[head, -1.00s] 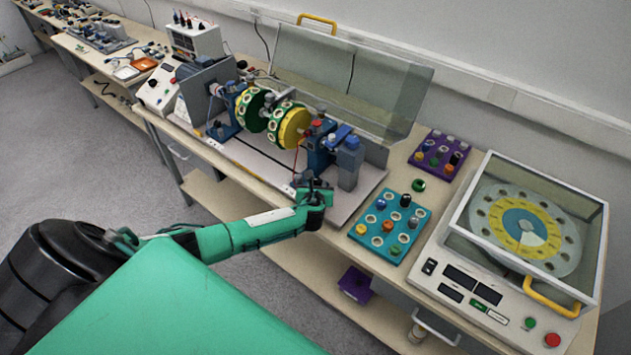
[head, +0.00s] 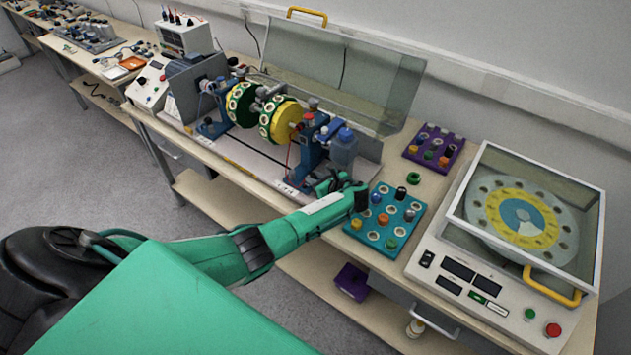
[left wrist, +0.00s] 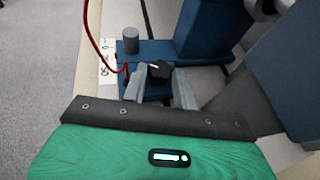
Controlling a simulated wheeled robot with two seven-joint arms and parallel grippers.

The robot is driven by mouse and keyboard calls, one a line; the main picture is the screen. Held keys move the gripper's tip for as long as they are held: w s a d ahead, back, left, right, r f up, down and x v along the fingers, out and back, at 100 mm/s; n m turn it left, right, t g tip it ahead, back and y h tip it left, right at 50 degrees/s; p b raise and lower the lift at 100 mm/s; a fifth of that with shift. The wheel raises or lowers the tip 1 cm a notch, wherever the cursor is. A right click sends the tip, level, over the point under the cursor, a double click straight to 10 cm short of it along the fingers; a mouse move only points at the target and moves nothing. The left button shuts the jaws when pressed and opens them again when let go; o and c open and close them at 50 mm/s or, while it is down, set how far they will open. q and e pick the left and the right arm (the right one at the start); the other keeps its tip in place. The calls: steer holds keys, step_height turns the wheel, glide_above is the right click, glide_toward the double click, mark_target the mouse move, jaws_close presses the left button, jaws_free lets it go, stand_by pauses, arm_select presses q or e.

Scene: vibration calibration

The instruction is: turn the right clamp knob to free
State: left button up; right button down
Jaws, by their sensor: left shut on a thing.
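The right clamp knob (left wrist: 160,69) is a small black knob with a light pointer mark, on the blue foot (left wrist: 131,60) of the right bearing stand. My left gripper (left wrist: 160,87) is shut on this knob, with one pale finger on each side of it in the left wrist view. In the head view my left gripper (head: 322,184) is low at the front of the blue right stand (head: 309,150), and the knob is hidden there. The drum (head: 280,120) with yellow and green discs sits on the shaft left of the stand. My right gripper is out of view.
A teal tray (head: 403,236) with colored plugs lies close to the right of my left wrist. A purple tray (head: 433,147) and a console with a clear cover (head: 590,225) stand farther right. A clear guard (head: 375,80) stands open behind the drum. A red wire (left wrist: 88,30) runs beside the knob.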

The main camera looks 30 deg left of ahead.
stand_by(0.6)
arm_select(q)
steer(key=o, duration=1)
steer(key=v, duration=0.4)
steer(key=b+v, duration=0.1)
steer(key=v, duration=0.4)
steer(key=b+v, duration=0.1)
steer(key=v, duration=0.3)
steer(key=shift+w+d+r, duration=0.1)
steer(key=shift+w+d, duration=0.05)
steer(key=shift+d, duration=0.3)
